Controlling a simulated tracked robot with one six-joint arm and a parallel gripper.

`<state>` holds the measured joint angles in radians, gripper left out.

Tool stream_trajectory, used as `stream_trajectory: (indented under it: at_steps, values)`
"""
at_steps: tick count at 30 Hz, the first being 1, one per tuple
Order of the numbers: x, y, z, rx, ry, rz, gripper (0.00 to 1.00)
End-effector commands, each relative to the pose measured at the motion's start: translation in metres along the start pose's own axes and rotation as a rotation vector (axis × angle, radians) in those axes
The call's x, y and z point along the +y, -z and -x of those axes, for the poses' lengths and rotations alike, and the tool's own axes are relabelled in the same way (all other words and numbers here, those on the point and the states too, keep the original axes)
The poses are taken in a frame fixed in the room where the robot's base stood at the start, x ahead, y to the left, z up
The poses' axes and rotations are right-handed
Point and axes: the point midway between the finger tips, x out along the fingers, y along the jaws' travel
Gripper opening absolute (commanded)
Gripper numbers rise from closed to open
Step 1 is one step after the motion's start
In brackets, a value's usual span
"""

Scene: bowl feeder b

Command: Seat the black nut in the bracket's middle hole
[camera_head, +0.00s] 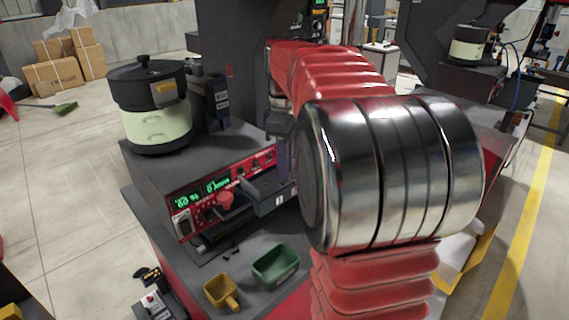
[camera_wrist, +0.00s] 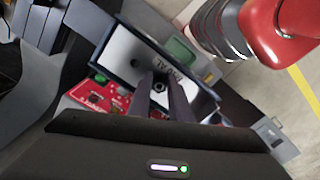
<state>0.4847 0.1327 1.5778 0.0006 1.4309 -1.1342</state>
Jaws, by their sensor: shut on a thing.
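My gripper (camera_wrist: 160,82) points down over a pale plate (camera_wrist: 122,48) in the wrist view, which appears to be the bracket. Its two dark fingers are shut on the small black nut (camera_wrist: 158,87), which shows as a dark ring between the fingertips. A round dark hole (camera_wrist: 136,66) shows in the plate to the left of the fingers. The fingers cover part of the plate, so I cannot tell whether the nut is in the middle hole or above it. In the head view my arm hides most of the gripper and the nut.
A bowl feeder (camera_head: 150,115) stands on a grey machine with a red control panel (camera_head: 225,190). A green bin (camera_head: 275,266) and a yellow scoop-like bin (camera_head: 220,291) sit in front, with small dark pieces (camera_head: 232,248) nearby. The green bin also shows in the wrist view (camera_wrist: 181,50).

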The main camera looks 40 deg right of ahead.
Motion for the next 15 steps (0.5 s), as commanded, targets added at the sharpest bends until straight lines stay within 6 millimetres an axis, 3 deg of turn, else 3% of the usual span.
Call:
stream_trajectory:
  at_steps: [2, 3, 11, 15]
  values:
    - [-0.0001, 0.0, -0.0013, 0.0, 0.001, 0.0, 0.0]
    - [-0.0001, 0.0, -0.0012, 0.0, 0.0, 0.0, 0.2]
    - [-0.0001, 0.0001, -0.0011, 0.0, 0.0, 0.0, 0.38]
    - [-0.0001, 0.0002, -0.0011, 0.0, 0.0, 0.0, 0.4]
